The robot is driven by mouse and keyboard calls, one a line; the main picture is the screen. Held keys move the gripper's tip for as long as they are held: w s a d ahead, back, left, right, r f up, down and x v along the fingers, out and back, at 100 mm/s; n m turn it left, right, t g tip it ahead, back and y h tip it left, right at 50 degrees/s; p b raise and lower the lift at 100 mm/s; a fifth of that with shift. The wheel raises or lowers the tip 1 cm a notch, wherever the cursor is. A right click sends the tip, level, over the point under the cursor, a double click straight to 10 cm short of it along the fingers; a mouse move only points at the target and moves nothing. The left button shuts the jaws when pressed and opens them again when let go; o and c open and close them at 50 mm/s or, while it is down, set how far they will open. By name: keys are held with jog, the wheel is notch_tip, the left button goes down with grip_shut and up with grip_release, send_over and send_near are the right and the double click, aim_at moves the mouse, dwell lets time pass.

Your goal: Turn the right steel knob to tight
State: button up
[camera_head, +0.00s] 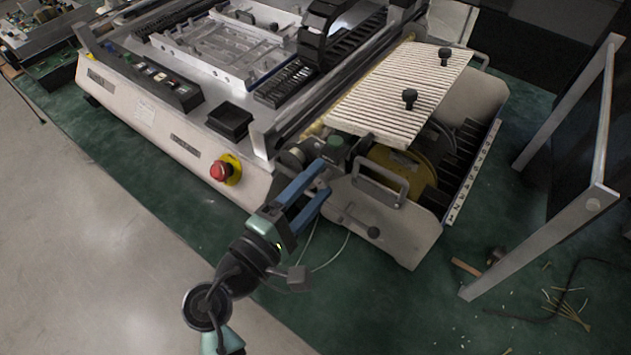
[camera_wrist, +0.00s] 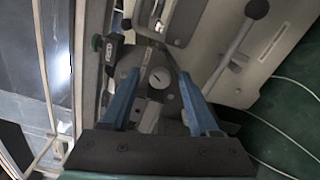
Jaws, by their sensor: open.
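A round steel knob face (camera_wrist: 160,77) with a short dark mark shows in the wrist view, in the gap between my fingertips. My gripper (camera_head: 325,178) has blue fingers and is open at the front of the machine. It also shows in the wrist view (camera_wrist: 158,80), one finger on each side of the knob face. Whether the fingers touch the knob cannot be told. In the head view my gripper hides much of this spot.
A metal handle (camera_head: 380,183) and a lever with a black ball (camera_head: 373,232) lie close right of my gripper. A red emergency button (camera_head: 221,170) is to the left. A ribbed plate (camera_head: 400,90) is above. Thin wires (camera_head: 335,255) lie on the green mat.

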grip_shut()
jog(key=shift+f+m+b, duration=0.25)
jog(key=shift+m+b, duration=0.55)
jog(key=shift+b, duration=0.25)
jog(key=shift+r+m+b, duration=0.2)
jog(key=shift+m+b, duration=0.25)
jog(key=shift+m, duration=0.25)
grip_release()
